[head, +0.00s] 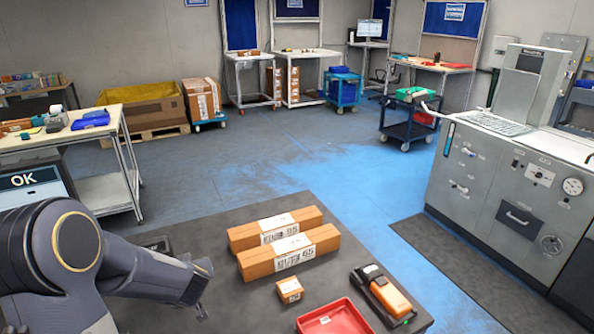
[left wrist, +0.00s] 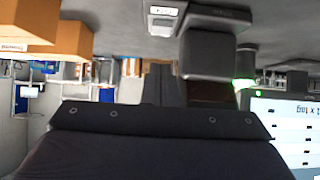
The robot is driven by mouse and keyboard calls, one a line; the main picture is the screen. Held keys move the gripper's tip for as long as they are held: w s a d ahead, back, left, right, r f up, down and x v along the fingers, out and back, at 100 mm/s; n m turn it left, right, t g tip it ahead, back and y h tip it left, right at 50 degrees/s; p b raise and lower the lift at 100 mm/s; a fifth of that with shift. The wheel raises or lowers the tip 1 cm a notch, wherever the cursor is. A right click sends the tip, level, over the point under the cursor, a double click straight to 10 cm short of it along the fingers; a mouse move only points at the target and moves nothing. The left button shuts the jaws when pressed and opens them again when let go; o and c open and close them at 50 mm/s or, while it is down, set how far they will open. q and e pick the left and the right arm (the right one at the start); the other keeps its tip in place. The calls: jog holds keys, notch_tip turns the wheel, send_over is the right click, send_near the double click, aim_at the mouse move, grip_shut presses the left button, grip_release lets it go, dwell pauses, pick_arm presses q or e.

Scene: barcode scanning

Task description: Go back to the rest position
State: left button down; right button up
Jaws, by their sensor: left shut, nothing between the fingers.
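My left gripper (head: 201,311) is low at the lower left of the head view, over the dark mat (head: 190,230). It is shut and empty, left of the small cardboard box (head: 289,290) and apart from it. Two long cardboard boxes (head: 275,228) (head: 289,252) with white labels lie side by side on the mat. An orange and black scanner (head: 392,296) lies in a dark holder at right. The left wrist view is upside down; the gripper (left wrist: 165,84) is dark at its middle, and cardboard boxes (left wrist: 68,40) show at upper left. My right gripper is not in view.
A red tray (head: 335,324) sits at the bottom edge, left of the scanner. A screen reading OK (head: 32,180) stands at left beside my arm. A grey machine (head: 510,180) stands at right. Tables and carts are farther back, with open floor (head: 270,150) between.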

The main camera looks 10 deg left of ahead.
pick_arm(q)
jog(key=s+d+r+m+t+h, duration=0.1)
jog(key=s+d+r+m+h, duration=0.15)
jog(key=d+r+h, duration=0.35)
jog(key=s+d+r+m+t+h, duration=0.1)
jog(key=s+d+r+h, duration=0.15)
jog(key=d+r, duration=0.45)
jog(key=s+d+f+m+g+h, duration=0.1)
jog(key=s+d, duration=0.3)
jog(key=s, duration=0.6)
jog(key=s+d+f+m+g+h, duration=0.1)
jog(key=s+d+f+m+g, duration=0.1)
jog(key=s, duration=0.8)
jog(key=shift+s+d+f+g, duration=0.25)
jog(key=shift+d+g, duration=0.45)
jog(key=shift+d, duration=0.55)
